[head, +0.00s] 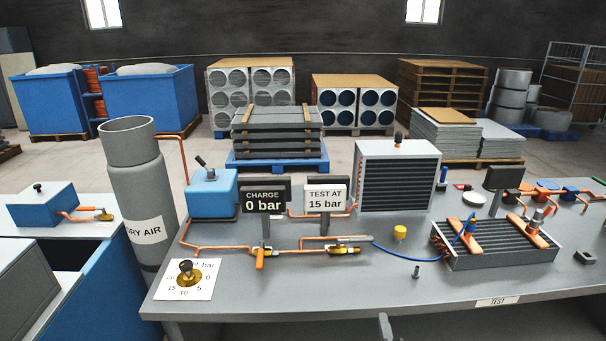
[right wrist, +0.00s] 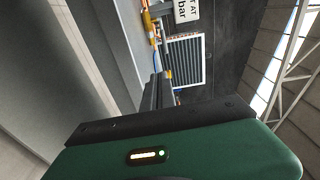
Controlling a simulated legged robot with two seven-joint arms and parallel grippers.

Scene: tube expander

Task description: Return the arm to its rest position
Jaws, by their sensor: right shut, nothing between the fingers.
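My right gripper (head: 385,326) barely shows at the bottom edge of the head view, in front of the bench's near edge. In the right wrist view, its dark fingers (right wrist: 158,90) are together with nothing between them, beyond the green gripper body. It appears clear of everything on the bench. My left gripper is in neither view. The grey bench (head: 330,288) carries a gauge dial (head: 187,274), a "CHARGE 0 bar" sign (head: 265,196), a "TEST AT 15 bar" sign (head: 325,195), and a finned coil (head: 497,245) with orange clamps on top.
A blue box (head: 211,193), copper pipe with valves (head: 344,249), a yellow cap (head: 400,232) and an upright finned unit (head: 398,175) stand on the bench. A grey "DRY AIR" cylinder (head: 140,185) stands left. The bench's front strip is mostly clear.

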